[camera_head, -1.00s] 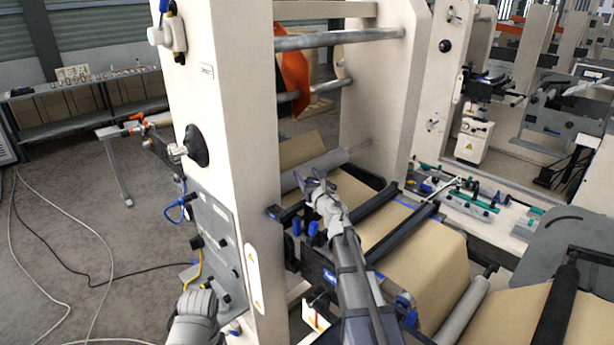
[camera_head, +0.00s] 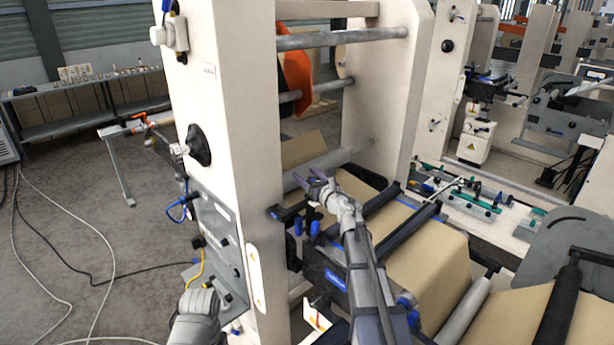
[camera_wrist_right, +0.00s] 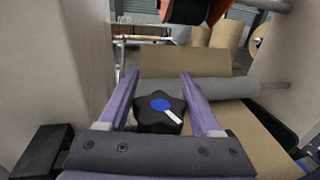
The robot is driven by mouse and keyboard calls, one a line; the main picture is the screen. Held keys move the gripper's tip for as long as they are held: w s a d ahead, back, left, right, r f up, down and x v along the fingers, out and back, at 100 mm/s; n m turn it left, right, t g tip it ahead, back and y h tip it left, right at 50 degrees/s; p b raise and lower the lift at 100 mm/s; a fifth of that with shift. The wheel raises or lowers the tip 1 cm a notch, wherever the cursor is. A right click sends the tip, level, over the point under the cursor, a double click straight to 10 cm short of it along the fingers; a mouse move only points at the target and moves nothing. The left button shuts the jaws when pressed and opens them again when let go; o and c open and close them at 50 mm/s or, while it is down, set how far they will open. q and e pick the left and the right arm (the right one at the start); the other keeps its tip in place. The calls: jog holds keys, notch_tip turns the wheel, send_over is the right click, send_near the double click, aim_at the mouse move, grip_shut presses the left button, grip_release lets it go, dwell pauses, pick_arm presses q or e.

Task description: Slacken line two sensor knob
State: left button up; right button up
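A black star-shaped knob (camera_wrist_right: 172,126) with a blue centre and a white pointer mark shows in the right wrist view. It lies between the two purple fingers of my right gripper (camera_wrist_right: 160,76). The fingers are spread, with a gap to the knob visible on each side; I cannot tell whether they are at its height. In the head view my right gripper (camera_head: 314,181) is over the rail area of the paper unwind machine, near its pale upright (camera_head: 240,120). The knob cannot be made out there. Part of my left arm shows at the bottom, but its gripper does not.
Brown kraft paper (camera_head: 425,250) runs over rollers at the right. Blue-handled parts (camera_head: 298,225) sit just below my right gripper. A side panel (camera_head: 215,225) with cables is on the upright's left face. Loose cables cross the floor at the left.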

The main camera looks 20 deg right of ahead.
jog(key=o, duration=0.4)
jog(key=s, duration=0.2)
jog(key=s+d, duration=0.1)
jog(key=s, duration=0.4)
jog(key=shift+s+d, duration=0.15)
jog(key=shift+s, duration=0.2)
